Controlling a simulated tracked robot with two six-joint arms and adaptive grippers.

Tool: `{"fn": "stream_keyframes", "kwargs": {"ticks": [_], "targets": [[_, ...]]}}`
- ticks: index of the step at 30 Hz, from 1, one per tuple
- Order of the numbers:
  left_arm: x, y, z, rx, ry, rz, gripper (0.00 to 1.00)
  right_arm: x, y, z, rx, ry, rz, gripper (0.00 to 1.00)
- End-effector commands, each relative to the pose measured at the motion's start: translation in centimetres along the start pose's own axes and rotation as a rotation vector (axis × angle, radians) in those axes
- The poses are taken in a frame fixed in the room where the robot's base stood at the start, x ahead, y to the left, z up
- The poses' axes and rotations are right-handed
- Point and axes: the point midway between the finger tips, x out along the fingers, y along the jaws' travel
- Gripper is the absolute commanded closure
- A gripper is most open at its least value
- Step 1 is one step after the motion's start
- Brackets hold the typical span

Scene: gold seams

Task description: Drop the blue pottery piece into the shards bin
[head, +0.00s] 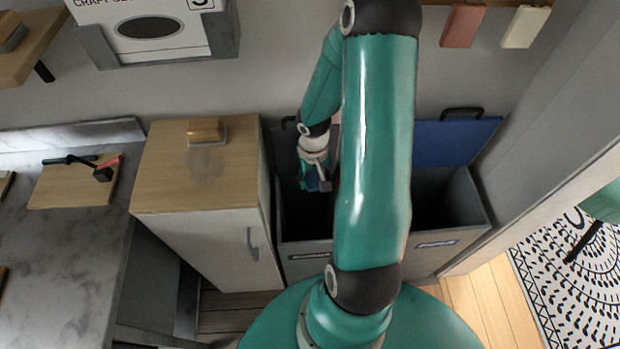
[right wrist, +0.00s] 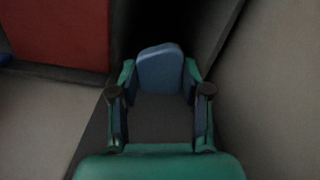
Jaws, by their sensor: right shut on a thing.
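The blue pottery piece (right wrist: 160,68) is held upright between the fingers of my right gripper (right wrist: 160,100) in the right wrist view. In the head view my right gripper (head: 318,184) hangs over the left compartment of a grey two-part bin (head: 465,208), and only a little blue shows at its fingers. The bin's front carries two labels too small to read, so I cannot tell which compartment is for shards. The compartment below the gripper is dark inside.
A raised blue lid (head: 460,140) stands behind the right compartment. A red panel (right wrist: 62,30) shows in the right wrist view. Left of the bin is a wood-topped cabinet (head: 165,165), then a marble counter (head: 60,250). My right arm hides the bin's middle.

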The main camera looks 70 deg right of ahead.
Motion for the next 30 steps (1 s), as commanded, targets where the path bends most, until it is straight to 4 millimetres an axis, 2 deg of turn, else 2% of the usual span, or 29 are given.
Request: {"fn": "stream_keyframes", "kwargs": {"ticks": [8, 19, 30], "targets": [[1.2, -0.4, 0.0, 0.0, -0.001, 0.0, 1.0, 1.6, -0.3, -0.1, -0.006, 0.0, 0.001, 0.88], [4.0, -1.5, 0.0, 0.0, 0.0, 0.0, 1.0, 5.5, -0.2, -0.1, -0.005, -0.001, 0.001, 0.88], [4.3, -1.6, 0.0, 0.0, 0.0, 0.0, 1.0, 6.0, -0.1, -0.1, -0.001, 0.0, 0.0, 0.88]]}}
